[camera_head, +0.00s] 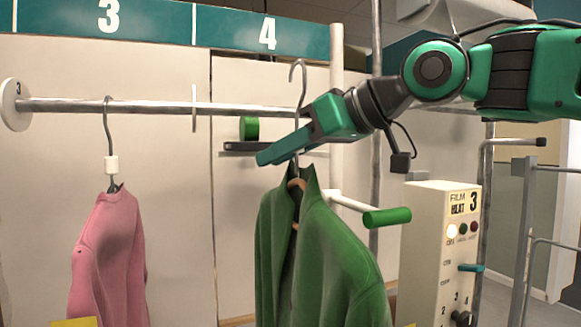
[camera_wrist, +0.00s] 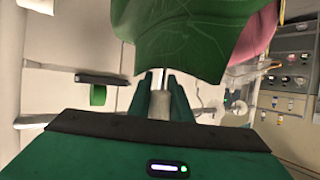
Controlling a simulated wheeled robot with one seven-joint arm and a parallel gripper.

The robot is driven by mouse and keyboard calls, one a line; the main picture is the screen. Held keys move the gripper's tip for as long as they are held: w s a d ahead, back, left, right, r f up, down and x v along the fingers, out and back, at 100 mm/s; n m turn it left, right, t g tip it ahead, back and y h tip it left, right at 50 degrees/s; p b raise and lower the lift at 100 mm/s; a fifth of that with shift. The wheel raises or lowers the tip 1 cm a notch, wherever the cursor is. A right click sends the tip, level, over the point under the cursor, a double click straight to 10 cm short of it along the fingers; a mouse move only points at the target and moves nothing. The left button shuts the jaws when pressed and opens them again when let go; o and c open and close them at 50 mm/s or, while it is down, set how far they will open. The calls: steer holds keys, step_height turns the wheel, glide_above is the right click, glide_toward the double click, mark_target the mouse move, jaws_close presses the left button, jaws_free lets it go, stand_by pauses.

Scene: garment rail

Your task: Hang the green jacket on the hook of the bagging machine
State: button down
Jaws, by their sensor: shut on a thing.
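The green jacket (camera_head: 318,255) hangs upright from a hanger in the head view. The hanger's metal hook (camera_head: 298,72) rises above my gripper (camera_head: 280,150), its curve higher than the rail and overlapping it in the picture; I see no contact. My gripper is shut on the hanger's neck, just above the collar. In the wrist view, the neck sleeve (camera_wrist: 159,104) sits between my fingers (camera_wrist: 158,92), with green cloth (camera_wrist: 185,35) beyond. The bagging machine's control box (camera_head: 440,245) stands right of the jacket. A bent grey bar (camera_head: 512,142) shows behind it; I cannot tell if it is the hook.
A pink jacket (camera_head: 108,255) hangs on the metal rail (camera_head: 150,106) at left. A white peg with a green grip (camera_head: 387,217) sticks out close beside the green jacket. A dark shelf (camera_head: 238,147) holds a green roll (camera_head: 249,128). A white post (camera_head: 337,75) stands behind my gripper.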

steer(key=w+a+f, duration=0.1)
steer(key=w+a, duration=0.1)
steer(key=w, duration=0.6)
steer(key=w+a+f, duration=0.2)
steer(key=w, duration=0.6)
steer(key=shift+a+f, duration=0.2)
steer(key=shift+a, duration=0.05)
stand_by(0.6)
steer(key=shift+w, duration=0.1)
steer(key=c, duration=1.5)
jaws_free()
steer(key=shift+c, duration=0.2)
steer(key=shift+f, duration=0.15)
steer(key=v, duration=1)
steer(key=shift+d+r, duration=0.2)
steer(key=shift+d, duration=0.15)
